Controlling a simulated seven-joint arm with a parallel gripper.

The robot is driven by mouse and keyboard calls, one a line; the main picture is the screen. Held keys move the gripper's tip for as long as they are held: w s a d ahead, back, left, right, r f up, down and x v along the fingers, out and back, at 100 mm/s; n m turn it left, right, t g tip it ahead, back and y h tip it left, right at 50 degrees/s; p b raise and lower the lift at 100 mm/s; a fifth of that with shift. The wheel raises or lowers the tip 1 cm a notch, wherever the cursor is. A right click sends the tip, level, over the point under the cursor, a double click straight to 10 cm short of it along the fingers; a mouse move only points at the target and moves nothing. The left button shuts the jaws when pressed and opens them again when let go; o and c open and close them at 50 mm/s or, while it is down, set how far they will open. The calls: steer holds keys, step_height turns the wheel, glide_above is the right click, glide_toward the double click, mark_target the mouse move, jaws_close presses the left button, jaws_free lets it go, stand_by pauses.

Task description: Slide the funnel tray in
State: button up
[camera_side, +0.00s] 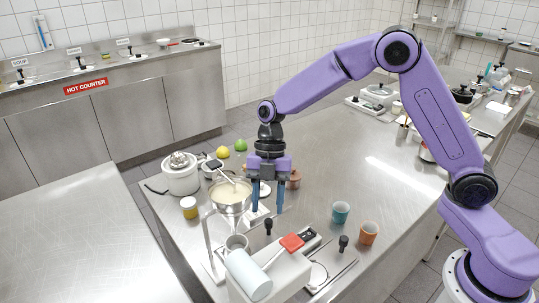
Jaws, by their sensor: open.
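My gripper (267,211) points down over the steel table, with its two blue fingers apart and nothing seen between them. A white appliance (272,284) stands below it at the near edge, with a pale cylinder (248,274) in front and a red square piece (291,242) on top. Black knobs (268,227) stand up near it, one below the fingers and another (343,243) to the right. I cannot tell which part is the funnel tray. A cream-filled funnel-like bowl (230,197) on a metal stand is left of the fingers.
A teal cup (341,212) and an orange cup (368,234) stand to the right. The table (345,160) is clear behind the cups.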

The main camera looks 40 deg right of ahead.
steer(key=v, duration=1.3)
steer(key=shift+r, duration=0.35)
steer(key=shift+w+d, duration=0.1)
steer(key=s+d+f+m+t+h, duration=0.15)
steer(key=s+m, duration=0.55)
steer(key=s, duration=0.9)
steer(key=s+d+f+m+t, duration=0.1)
steer(key=s+d+f+m, duration=0.1)
steer(key=s, duration=0.5)
steer(key=s+d+f+m+t+h, duration=0.1)
steer(key=s+d+f+m, duration=0.1)
steer(key=s+d+m, duration=0.3)
steer(key=shift+s+d, duration=0.8)
steer(key=shift+s, duration=0.05)
